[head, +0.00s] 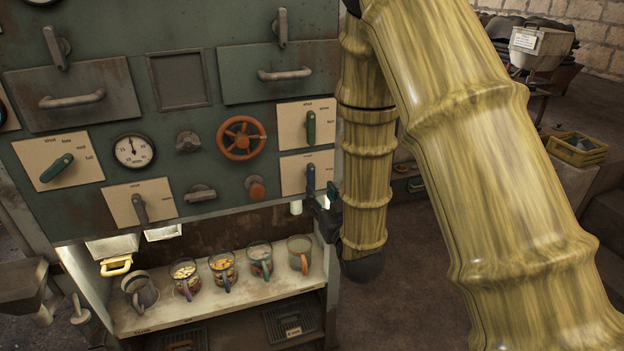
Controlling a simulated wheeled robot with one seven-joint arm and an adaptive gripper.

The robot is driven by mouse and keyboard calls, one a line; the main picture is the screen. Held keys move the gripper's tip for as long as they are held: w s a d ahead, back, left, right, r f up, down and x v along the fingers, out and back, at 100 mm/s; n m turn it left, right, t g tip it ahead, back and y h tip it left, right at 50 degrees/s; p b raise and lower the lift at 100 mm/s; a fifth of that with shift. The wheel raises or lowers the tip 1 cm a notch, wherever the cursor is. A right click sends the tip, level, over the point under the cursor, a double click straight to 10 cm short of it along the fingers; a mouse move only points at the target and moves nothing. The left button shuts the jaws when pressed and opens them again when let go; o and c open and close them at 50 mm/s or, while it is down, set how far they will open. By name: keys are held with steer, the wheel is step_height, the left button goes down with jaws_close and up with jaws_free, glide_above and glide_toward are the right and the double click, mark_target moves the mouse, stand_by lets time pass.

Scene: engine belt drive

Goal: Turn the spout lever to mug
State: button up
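Several lever plates are on the green machine front (225,115); their printing is too small for me to read surely, so I cannot tell which is the spout lever. A blue lever (310,178) sits on the lower right plate, pointing roughly up and down. A grey lever (139,208) is on the lower left plate. My gripper (322,202) is dark and small, at the machine's right edge just beside and below the blue lever; contact and finger opening are unclear.
Green levers (311,127) (57,168), an orange wheel (241,138) and an orange knob (256,188) are nearby. The mug shelf (150,319) juts out below. A yellow crate (577,149) is at the far right. Floor (400,300) is open right of the machine.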

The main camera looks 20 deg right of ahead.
mark_target(312, 181)
steer(key=w+p, duration=0.2)
steer(key=w, duration=0.5)
steer(key=shift+w+a, duration=0.1)
steer(key=shift+w, duration=0.25)
jaws_close()
